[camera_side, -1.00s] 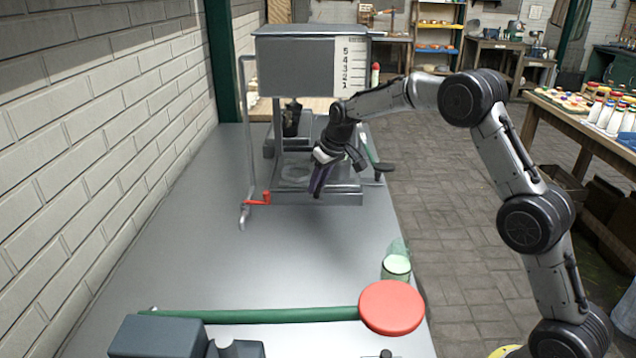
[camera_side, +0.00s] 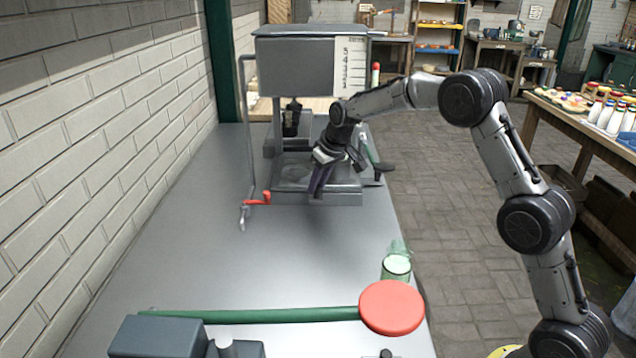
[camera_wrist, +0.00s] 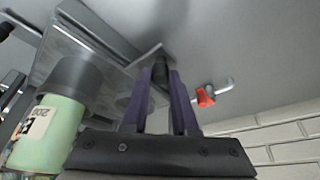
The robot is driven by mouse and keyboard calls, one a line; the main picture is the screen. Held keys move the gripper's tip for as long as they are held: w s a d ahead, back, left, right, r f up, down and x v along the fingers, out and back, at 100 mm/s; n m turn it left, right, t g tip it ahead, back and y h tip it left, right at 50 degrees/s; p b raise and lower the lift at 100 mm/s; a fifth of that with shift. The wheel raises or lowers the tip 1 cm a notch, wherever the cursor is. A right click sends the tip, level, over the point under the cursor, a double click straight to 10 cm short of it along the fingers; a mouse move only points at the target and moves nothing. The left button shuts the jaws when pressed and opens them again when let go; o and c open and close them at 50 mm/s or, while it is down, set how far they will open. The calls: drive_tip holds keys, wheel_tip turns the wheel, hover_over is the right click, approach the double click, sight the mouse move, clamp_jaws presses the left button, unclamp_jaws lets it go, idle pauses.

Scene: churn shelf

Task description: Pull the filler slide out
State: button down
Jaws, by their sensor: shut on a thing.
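The filler (camera_side: 300,65) is a grey box with a 1-to-5 scale, standing on posts at the far end of the bench. Below it is a flat grey base (camera_side: 335,199) with a plate; which part is the slide is hard to tell in the side view. My gripper (camera_side: 318,190), with purple fingers, points down at the front of this base and hides part of it. In the wrist view, my gripper (camera_wrist: 160,80) has its fingers closed on a dark knob (camera_wrist: 159,68) in front of a pale plate (camera_wrist: 150,53), apparently the slide's knob.
A red-handled tap (camera_side: 257,198) hangs left of the base. In the wrist view, a green labelled container (camera_wrist: 50,128) with a grey top is close at left. A green-tinted glass (camera_side: 397,267), green bar (camera_side: 250,315) and red disc (camera_side: 392,307) are nearer. The bench middle is clear.

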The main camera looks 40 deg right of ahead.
drive_tip(key=s+a, duration=0.9)
drive_tip(key=shift+s+a, duration=0.25)
drive_tip(key=shift+a, duration=0.05)
drive_tip(key=c, duration=0.7)
unclamp_jaws()
drive_tip(key=shift+r, duration=0.1)
drive_tip(key=v, duration=1.3)
drive_tip(key=shift+s+r, duration=0.2)
drive_tip(key=shift+r, duration=0.05)
